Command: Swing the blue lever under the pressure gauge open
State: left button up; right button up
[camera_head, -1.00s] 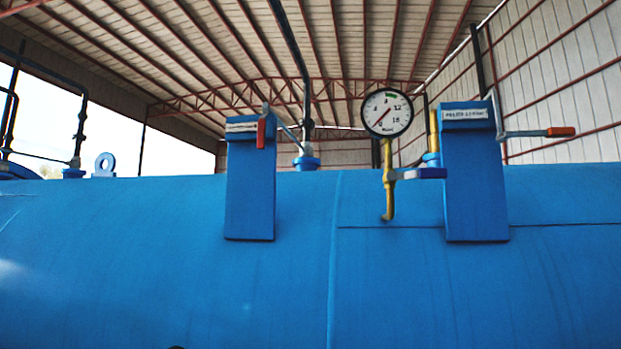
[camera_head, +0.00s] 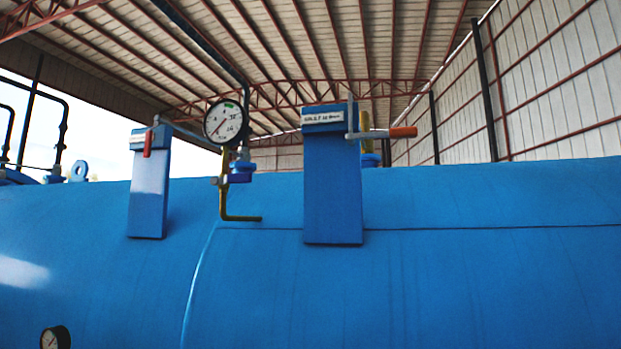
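The round white pressure gauge (camera_head: 227,122) with a black rim stands above the blue tank, left of the picture's middle. Just under it is the small blue lever (camera_head: 238,174), seen nearly end-on beside a grey fitting. A yellow pipe (camera_head: 224,200) runs down next to the lever and bends to the right at its foot. Neither of my grippers shows in the view, and nothing touches the lever.
The blue tank (camera_head: 420,280) fills the lower half. A blue post with a red handle (camera_head: 147,142) stands left of the gauge. A wider blue post (camera_head: 332,190) stands right, with an orange-tipped lever (camera_head: 403,132) sticking out rightward. A second gauge (camera_head: 54,338) shows at bottom left.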

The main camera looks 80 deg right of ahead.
aim_at(246, 177)
jog(key=k, duration=0.85)
jog(key=z, duration=1.8)
jog(key=i, duration=0.5)
jog(key=u, duration=0.1)
